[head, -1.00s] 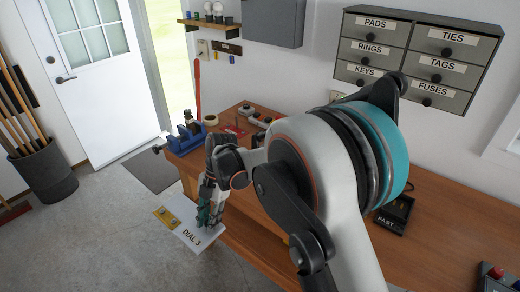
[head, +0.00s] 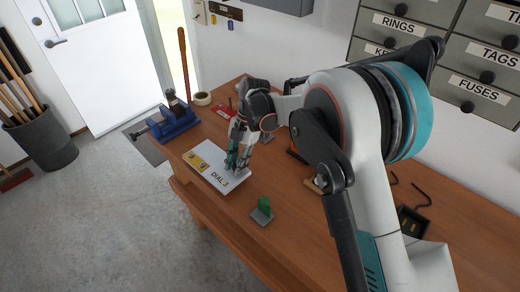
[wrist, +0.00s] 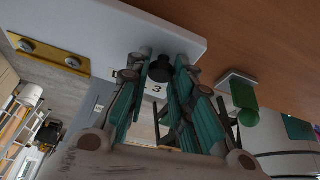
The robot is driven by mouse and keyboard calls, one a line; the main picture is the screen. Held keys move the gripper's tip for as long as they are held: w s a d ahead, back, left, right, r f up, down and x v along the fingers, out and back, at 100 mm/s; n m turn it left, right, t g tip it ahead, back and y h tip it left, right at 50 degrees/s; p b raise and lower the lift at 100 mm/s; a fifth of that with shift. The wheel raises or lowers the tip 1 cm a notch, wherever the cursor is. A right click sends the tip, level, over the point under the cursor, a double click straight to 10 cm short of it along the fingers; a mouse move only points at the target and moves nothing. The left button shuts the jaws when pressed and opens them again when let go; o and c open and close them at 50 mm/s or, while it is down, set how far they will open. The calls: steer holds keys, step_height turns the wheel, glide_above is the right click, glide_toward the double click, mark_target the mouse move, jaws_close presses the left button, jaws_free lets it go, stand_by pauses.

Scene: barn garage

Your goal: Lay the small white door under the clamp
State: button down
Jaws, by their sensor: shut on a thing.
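The small white door (head: 207,170) is a flat panel marked "DIAL 3", with a brass hinge plate at its left end. My gripper (head: 236,168) is shut on its dark knob (wrist: 160,70), which shows between the fingertips in the wrist view. The door lies roughly flat over the bench's front left part; I cannot tell whether it touches the wood. A small green block on a grey plate (head: 263,210) stands on the bench to the right of the door; it also shows in the wrist view (wrist: 243,97). I cannot tell whether this is the clamp.
A blue vise (head: 175,123) stands at the bench's left end, behind the door. A tape roll (head: 202,99) and a red item (head: 225,110) lie near the wall. The wooden bench top (head: 215,215) is bare around the green block. A bin of poles (head: 43,140) stands on the floor.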

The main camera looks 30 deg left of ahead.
steer(key=w+d, duration=0.1)
steer(key=w, duration=0.3)
steer(key=w+d, duration=0.1)
steer(key=w, duration=0.3)
steer(key=w+d+b, duration=0.1)
steer(key=w, duration=0.2)
steer(key=shift+w+d, duration=0.15)
steer(key=shift+w, duration=0.25)
steer(key=f, duration=0.3)
steer(key=shift+w+d+f+b, duration=0.1)
steer(key=shift+w+f+b, duration=0.1)
steer(key=shift+f+b, duration=0.1)
steer(key=c, duration=1.4)
jaws_free()
steer(key=a+p+v, duration=0.1)
steer(key=v, duration=1.1)
steer(key=shift+d+p, duration=0.35)
steer(key=shift+d, duration=0.1)
steer(key=shift+s+r, duration=0.1)
